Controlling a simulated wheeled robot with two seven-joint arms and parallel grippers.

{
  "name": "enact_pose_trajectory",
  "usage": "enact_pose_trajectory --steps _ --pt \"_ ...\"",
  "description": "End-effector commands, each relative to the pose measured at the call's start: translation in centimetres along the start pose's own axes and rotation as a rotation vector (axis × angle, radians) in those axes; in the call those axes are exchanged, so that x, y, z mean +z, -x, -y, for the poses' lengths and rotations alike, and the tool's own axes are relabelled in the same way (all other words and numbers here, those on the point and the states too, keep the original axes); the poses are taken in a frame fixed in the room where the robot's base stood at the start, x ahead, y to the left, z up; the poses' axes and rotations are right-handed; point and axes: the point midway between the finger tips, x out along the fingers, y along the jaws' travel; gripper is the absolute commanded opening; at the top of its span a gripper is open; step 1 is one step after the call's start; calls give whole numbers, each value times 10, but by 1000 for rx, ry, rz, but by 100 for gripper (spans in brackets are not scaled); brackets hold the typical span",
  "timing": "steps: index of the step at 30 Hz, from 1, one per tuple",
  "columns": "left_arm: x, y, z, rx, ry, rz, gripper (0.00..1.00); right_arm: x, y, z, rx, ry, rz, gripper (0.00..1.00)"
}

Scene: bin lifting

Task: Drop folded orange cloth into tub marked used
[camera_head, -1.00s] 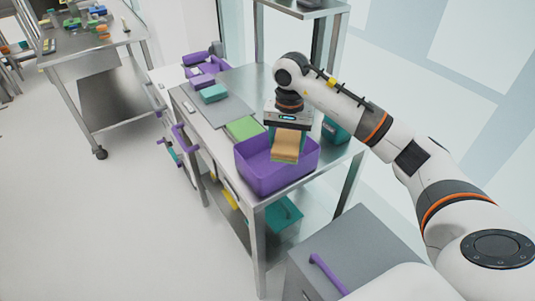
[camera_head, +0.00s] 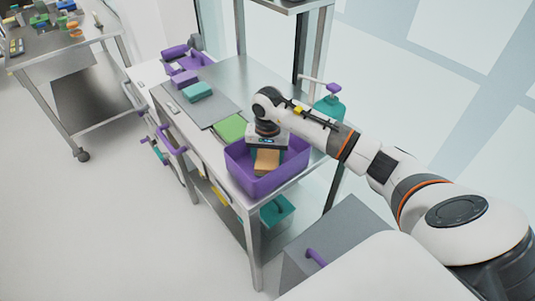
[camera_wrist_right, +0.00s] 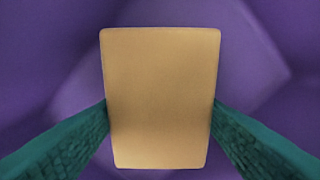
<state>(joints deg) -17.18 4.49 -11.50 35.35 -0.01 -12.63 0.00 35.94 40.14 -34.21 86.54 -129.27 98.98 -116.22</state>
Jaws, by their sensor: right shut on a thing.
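The folded orange cloth (camera_head: 267,161) looks tan-orange and hangs inside the purple tub (camera_head: 262,187) on the steel table. My right gripper (camera_head: 266,150) points down into the tub and is shut on the cloth. In the right wrist view the cloth (camera_wrist_right: 160,100) sits between two teal fingers (camera_wrist_right: 160,128), with the purple tub walls and floor (camera_wrist_right: 265,65) around it. I cannot tell whether the cloth touches the tub floor. No marking on the tub can be read. My left gripper is not in view.
A green folded cloth (camera_head: 230,128) lies just behind the tub, with a teal one (camera_head: 197,91) and a purple one (camera_head: 184,78) farther back. A grey cabinet (camera_head: 340,240) stands in front.

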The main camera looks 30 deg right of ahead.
Motion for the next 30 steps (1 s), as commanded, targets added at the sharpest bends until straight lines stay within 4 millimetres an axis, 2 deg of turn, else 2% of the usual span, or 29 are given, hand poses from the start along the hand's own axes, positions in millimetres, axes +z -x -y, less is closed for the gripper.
enact_pose_trajectory --steps 3,11,12,15,25,28,30 --pt "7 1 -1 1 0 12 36 1 -2 0 1 -1 3 43" --pt "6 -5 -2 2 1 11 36 1 -6 0 1 0 3 43" --pt "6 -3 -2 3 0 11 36 1 -4 0 1 0 2 68" --pt "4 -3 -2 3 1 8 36 0 -4 0 1 0 2 83" --pt "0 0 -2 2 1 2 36 0 -1 0 1 0 1 83" --pt "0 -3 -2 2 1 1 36 2 6 0 2 1 5 83" --pt "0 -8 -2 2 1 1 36 2 17 0 3 0 8 83"
